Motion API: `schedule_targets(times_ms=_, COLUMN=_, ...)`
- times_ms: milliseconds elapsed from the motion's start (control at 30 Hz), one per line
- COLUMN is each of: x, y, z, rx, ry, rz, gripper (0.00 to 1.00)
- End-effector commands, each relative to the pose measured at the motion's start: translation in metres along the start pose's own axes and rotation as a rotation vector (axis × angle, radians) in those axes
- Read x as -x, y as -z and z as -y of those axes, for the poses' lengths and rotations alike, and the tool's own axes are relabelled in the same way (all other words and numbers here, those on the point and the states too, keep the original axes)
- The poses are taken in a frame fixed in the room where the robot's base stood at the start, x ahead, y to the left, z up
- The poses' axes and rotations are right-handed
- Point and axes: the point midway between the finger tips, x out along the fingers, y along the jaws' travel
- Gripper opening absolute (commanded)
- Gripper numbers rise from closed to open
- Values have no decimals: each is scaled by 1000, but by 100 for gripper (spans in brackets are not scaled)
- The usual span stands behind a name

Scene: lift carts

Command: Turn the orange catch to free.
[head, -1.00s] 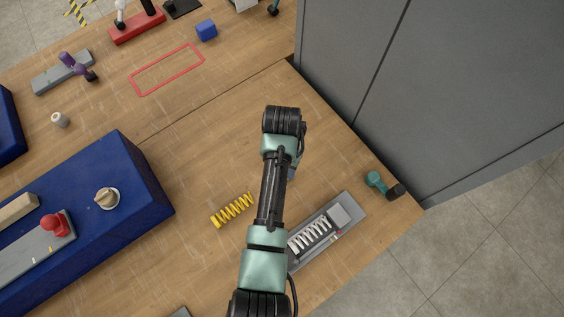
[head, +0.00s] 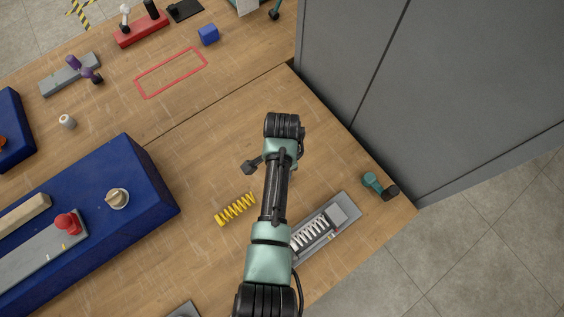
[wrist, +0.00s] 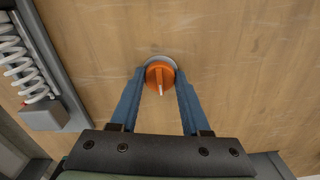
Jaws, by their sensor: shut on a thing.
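The orange catch (wrist: 158,70) is a round knob with a pale pointer line toward the bottom of the wrist view. A pale grey round base (wrist: 150,62) shows behind its upper edge, on the wood surface. My gripper (wrist: 161,78) has its two blue fingers on the left and right sides of the catch, shut on it. In the head view my own arm hides the catch and the fingers.
A grey tray (head: 345,208) with a white spring lies right of my arm; it also shows at the left in the wrist view (wrist: 45,115). A yellow spring (head: 236,208) lies to the left. A teal-and-black tool (head: 376,184) lies near the grey cabinet (head: 450,90).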

Motion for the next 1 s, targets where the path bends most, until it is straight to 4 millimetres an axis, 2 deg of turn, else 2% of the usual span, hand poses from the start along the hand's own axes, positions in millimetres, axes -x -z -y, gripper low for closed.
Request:
schedule_targets(times_ms=533, x=2, y=2, z=1, rx=-30, ry=3, rz=-5, gripper=0)
schedule_targets(times_ms=567, x=2, y=2, z=1, rx=-30, ry=4, rz=-5, gripper=48)
schedule_targets(times_ms=700, x=1, y=1, z=1, rx=-29, ry=3, rz=-4, gripper=74)
schedule_targets(times_ms=733, x=1, y=1, z=1, rx=-29, ry=2, rz=-3, gripper=76)
schedule_targets(times_ms=1000, x=1, y=1, z=0, rx=-27, ry=1, rz=-2, gripper=76)
